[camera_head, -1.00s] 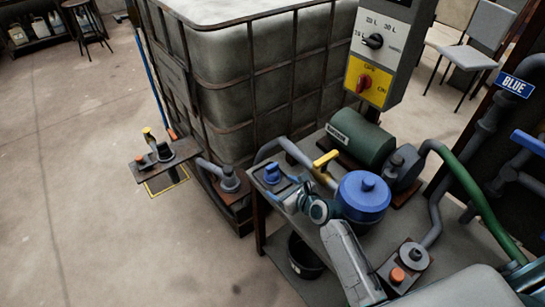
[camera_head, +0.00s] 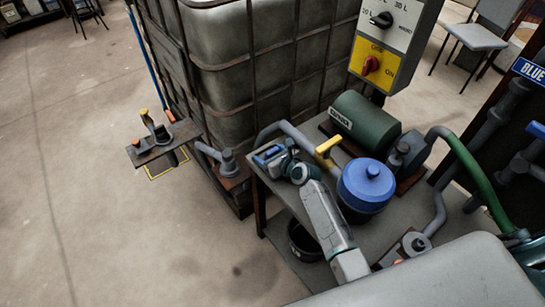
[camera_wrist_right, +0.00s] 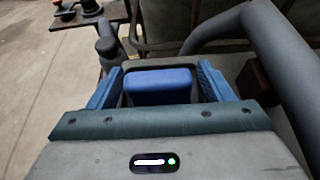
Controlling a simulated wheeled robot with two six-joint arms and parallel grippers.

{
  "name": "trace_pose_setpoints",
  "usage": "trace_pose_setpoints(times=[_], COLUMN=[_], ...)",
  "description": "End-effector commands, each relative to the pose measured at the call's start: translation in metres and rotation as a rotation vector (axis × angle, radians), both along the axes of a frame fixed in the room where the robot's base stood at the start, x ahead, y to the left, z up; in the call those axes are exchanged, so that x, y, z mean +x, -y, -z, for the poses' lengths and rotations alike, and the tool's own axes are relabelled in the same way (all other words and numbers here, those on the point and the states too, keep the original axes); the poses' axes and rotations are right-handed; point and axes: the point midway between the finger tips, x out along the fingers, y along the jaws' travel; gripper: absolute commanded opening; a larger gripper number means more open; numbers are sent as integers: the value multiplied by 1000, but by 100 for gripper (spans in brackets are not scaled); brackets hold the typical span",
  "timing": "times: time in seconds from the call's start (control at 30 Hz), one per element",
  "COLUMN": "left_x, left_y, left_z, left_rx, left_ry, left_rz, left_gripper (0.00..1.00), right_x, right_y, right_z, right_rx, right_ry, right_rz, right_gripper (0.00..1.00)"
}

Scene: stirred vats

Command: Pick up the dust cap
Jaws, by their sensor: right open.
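My right gripper (camera_head: 268,157) reaches over this corner. In the right wrist view, the open blue fingers of the right gripper (camera_wrist_right: 161,72) stand on both sides of the cap, with narrow gaps visible. The cap's lower part is hidden by the gripper body. In the head view the gripper mostly covers the cap. My left gripper is not in view.
A blue-lidded pot (camera_head: 366,186), a yellow handle (camera_head: 327,150) and a green motor (camera_head: 366,128) stand close to the right arm. A grey pipe (camera_wrist_right: 290,70) runs beside the gripper. A caged tank (camera_head: 250,60) stands behind. A black bucket (camera_head: 303,242) is below.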

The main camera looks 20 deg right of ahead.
Motion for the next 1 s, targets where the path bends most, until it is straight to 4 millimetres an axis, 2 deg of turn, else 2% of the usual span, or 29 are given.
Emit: trace_pose_setpoints(times=[0.1,0.33,0.5,0.77,1.0], left_x=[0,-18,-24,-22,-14], left_y=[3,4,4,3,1], left_z=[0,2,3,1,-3], left_rx=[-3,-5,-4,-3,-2], left_ry=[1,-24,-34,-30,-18], left_rz=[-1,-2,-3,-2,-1], left_gripper=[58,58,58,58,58], right_x=[0,0,0,0,0], right_y=[0,0,0,0,0], right_z=[0,0,0,-4,-27], right_rx=[0,0,0,0,-1], right_ry=[0,0,0,1,3], right_rz=[0,0,0,0,-1], right_gripper=[72,26,26,26,26])
